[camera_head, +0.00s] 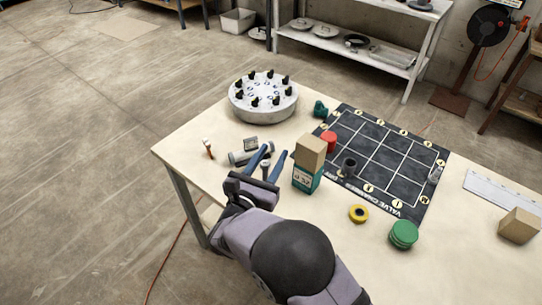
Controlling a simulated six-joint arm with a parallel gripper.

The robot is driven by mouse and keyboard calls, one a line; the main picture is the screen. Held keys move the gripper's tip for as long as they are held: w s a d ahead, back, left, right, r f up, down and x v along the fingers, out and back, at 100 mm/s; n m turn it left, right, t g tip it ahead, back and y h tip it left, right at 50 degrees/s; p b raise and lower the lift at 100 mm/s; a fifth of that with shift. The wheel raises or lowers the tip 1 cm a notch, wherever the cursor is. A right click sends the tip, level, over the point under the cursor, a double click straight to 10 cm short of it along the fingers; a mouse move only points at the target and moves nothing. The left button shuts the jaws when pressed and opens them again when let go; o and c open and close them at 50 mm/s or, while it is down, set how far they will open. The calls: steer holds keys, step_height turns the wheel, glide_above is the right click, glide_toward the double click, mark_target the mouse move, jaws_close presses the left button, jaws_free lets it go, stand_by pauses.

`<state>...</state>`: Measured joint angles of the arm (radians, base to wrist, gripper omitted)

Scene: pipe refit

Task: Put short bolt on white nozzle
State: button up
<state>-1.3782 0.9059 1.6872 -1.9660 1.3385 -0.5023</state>
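My gripper (276,153) is over the near left part of the table, its two blue fingers spread apart. A small grey upright piece with a wider top (265,164) shows between the fingers; it may be the short bolt, and I see no clear contact with either finger. A small orange-brown piece with a pale end (209,148) stands to the left of the gripper. A small pale grey upright piece (435,174) is at the right of the black board; I cannot tell whether it is the white nozzle.
A round grey fixture with black knobs (263,110) stands behind the gripper. A grey cylinder (240,158) lies by the left finger. A teal box with a brown block on top (306,179) is close right.

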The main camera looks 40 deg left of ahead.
steer(key=shift+r, duration=0.15)
steer(key=b+v, duration=0.2)
steer(key=v, duration=1)
